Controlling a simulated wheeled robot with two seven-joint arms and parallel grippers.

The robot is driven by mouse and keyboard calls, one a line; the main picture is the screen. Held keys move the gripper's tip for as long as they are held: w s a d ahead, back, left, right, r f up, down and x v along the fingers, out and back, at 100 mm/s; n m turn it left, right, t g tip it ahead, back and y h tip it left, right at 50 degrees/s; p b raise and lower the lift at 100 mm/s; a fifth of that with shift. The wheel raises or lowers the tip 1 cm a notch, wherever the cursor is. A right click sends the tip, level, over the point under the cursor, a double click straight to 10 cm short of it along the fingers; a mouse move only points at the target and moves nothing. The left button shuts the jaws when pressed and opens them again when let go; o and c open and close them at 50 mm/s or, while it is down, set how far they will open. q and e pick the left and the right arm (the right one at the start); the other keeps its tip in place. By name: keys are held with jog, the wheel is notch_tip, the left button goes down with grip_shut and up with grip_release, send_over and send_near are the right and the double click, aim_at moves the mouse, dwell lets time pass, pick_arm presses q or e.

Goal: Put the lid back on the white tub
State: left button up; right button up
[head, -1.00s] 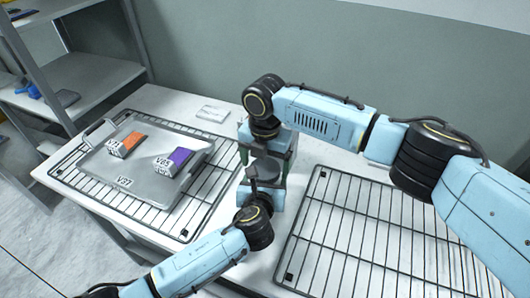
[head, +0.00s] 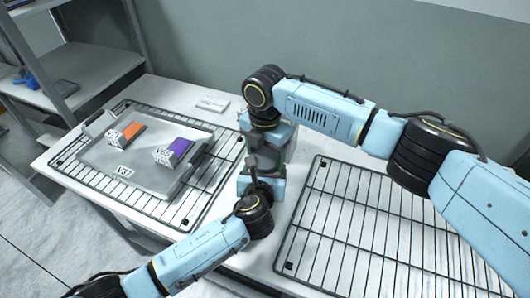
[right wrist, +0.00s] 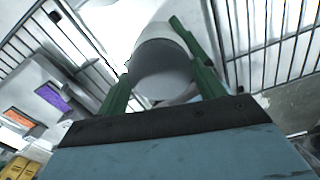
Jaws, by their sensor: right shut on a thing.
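My right gripper (right wrist: 150,50) points down over the middle of the table, with its green fingers on either side of a pale round piece (right wrist: 165,78) in the right wrist view. This piece looks like the lid; whether the white tub is directly beneath it cannot be told. In the head view the right gripper (head: 268,158) largely hides what it holds. My left gripper (head: 256,186) is low and close in front of it, with its fingers mostly hidden. The white tub does not show clearly in the head view.
A grey tray (head: 124,179) with an orange-marked block (head: 131,131) and a purple-marked block (head: 180,147) stands on the left wire rack (head: 205,193). The right wire rack (head: 345,230) is empty. A small white card (head: 212,103) lies at the back. A shelf unit (head: 95,68) stands left.

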jog(key=shift+m, duration=0.4)
jog(key=o, duration=1.1)
jog(key=shift+r, duration=2.3)
jog(key=shift+o, duration=1)
